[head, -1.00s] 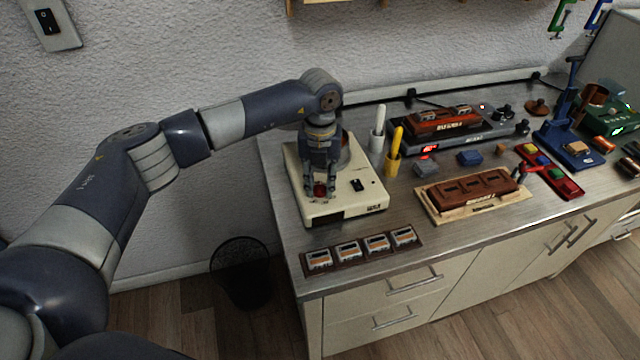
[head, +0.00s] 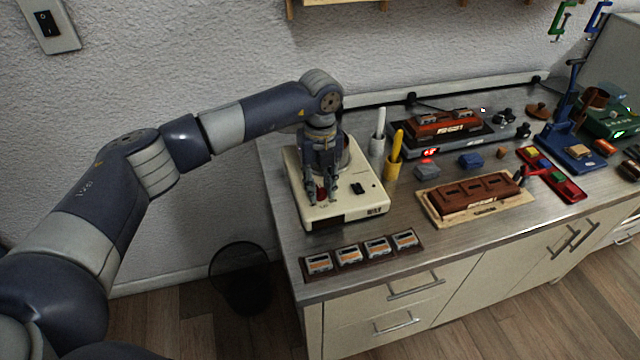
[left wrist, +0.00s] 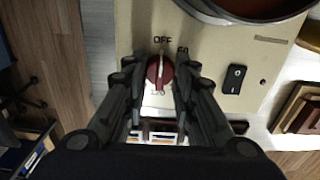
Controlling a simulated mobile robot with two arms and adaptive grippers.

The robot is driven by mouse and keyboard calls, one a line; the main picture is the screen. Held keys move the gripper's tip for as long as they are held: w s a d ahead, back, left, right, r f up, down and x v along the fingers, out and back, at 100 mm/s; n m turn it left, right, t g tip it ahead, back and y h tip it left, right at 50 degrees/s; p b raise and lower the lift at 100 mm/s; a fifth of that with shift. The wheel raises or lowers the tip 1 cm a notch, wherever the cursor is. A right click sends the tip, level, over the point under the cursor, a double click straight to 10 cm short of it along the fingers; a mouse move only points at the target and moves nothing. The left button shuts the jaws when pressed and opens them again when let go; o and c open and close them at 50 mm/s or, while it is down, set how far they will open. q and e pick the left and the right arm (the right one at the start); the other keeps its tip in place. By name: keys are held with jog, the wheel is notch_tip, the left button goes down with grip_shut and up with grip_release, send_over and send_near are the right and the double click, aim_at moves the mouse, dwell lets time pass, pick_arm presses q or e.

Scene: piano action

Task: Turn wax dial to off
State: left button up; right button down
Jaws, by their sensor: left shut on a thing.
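The wax unit (head: 357,207) is a cream box near the left end of the bench, with a round pot at its back. Its red wax dial (left wrist: 153,76) shows in the left wrist view under printed marks, "OFF" at the top and "60" to the right. The white pointer line on the dial is near vertical, its upper end towards "OFF". My left gripper (head: 323,196) points down over the dial, its fingers on either side of it and shut on it. In the head view the fingers partly hide the dial. My right gripper is not in view.
A black rocker switch (left wrist: 234,79) sits right of the dial, and the metal pot rim (left wrist: 212,14) is close behind. A white pen holder (head: 377,145) and a yellow one (head: 392,166) stand right of the unit. A rack of small blocks (head: 362,255) lies in front.

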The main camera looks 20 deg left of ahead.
aim_at(320, 188)
pick_arm(q)
jog(key=o, duration=1.1)
notch_tip(320, 188, up, 12)
